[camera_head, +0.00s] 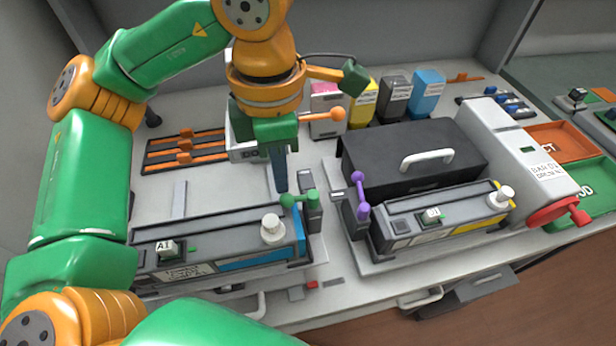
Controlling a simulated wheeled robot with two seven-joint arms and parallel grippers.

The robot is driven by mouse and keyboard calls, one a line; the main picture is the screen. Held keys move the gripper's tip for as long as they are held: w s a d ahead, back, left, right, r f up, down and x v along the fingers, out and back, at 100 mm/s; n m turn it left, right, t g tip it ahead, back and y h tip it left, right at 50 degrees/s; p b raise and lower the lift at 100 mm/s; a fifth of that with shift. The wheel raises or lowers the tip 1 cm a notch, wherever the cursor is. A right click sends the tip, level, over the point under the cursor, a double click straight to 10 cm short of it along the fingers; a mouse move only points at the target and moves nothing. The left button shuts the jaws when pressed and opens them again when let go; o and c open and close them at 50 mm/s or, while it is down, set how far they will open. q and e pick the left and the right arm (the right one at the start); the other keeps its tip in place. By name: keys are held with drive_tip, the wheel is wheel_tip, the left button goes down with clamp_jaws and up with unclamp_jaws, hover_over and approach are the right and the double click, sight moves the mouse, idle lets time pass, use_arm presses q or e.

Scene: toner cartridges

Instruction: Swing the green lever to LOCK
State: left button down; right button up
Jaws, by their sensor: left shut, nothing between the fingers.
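The green lever (299,198) is at the right end of the left cradle, on a dark post (314,212). Its ball knob points left, and the lever lies roughly level. A grey cartridge with a blue stripe (220,243) lies in that cradle, with a white knob on top. My left gripper (281,188) is shut and empty, pointing down. Its fingertips are just behind and left of the green knob in the picture; I cannot tell whether they touch it. No LOCK marking is readable. My right gripper is not in view.
A purple lever (360,193) stands upright at the right cradle, beside a yellow-striped cartridge (440,219). A black box (405,160), toner bottles (427,92) and a red-handled machine (520,155) are right and back.

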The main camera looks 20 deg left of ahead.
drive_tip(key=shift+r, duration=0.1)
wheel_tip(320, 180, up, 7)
drive_tip(key=p, duration=0.7)
